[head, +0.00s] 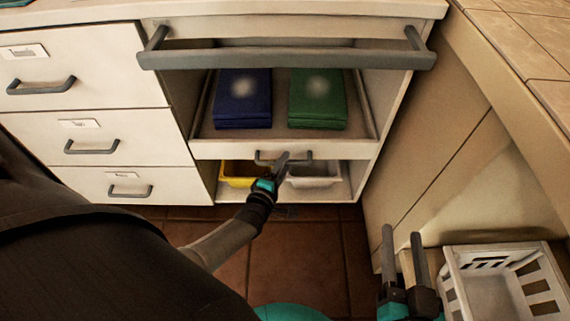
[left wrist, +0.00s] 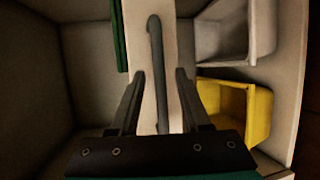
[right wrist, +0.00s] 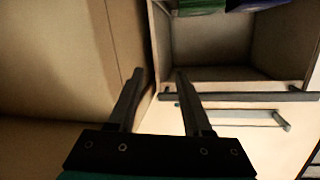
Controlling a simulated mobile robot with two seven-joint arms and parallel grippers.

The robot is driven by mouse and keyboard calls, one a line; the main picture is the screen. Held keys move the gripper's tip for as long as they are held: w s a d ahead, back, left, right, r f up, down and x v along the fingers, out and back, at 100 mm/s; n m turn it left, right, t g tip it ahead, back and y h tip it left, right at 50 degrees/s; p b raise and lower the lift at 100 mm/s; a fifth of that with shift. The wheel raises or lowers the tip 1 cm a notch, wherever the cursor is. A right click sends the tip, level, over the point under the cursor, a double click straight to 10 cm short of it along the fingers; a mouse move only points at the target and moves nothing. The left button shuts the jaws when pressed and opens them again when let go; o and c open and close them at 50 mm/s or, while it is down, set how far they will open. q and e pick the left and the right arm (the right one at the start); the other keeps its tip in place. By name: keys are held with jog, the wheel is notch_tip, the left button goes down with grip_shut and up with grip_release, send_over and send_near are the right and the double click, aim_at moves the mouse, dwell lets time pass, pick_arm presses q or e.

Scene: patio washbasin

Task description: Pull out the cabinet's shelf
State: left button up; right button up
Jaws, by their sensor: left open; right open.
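The cabinet's shelf (head: 215,150) is a pull-out tray with a white front, in the open bay under a long grey bar. A blue cloth stack (head: 242,98) and a green cloth stack (head: 316,98) lie on it. Its grey handle (left wrist: 157,50) runs between the fingers of my left gripper (left wrist: 161,74) in the left wrist view. My left gripper (head: 283,157) is open at that handle in the head view and hides part of it. My right gripper (head: 402,233) is open and empty, low at the right, away from the shelf.
Yellow (head: 240,172) and pale (head: 314,175) bins stand below the shelf. White drawers (head: 90,90) are at left. A white slatted basket (head: 490,285) is beside my right gripper. The grey bar (head: 285,58) spans the bay top. Tiled floor (head: 310,250) is clear in front.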

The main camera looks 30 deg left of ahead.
pick_arm(q)
jog(key=shift+w+a+f, duration=0.1)
jog(key=shift+w, duration=0.5)
jog(key=shift+c, duration=0.3)
grip_shut()
dwell(1.0)
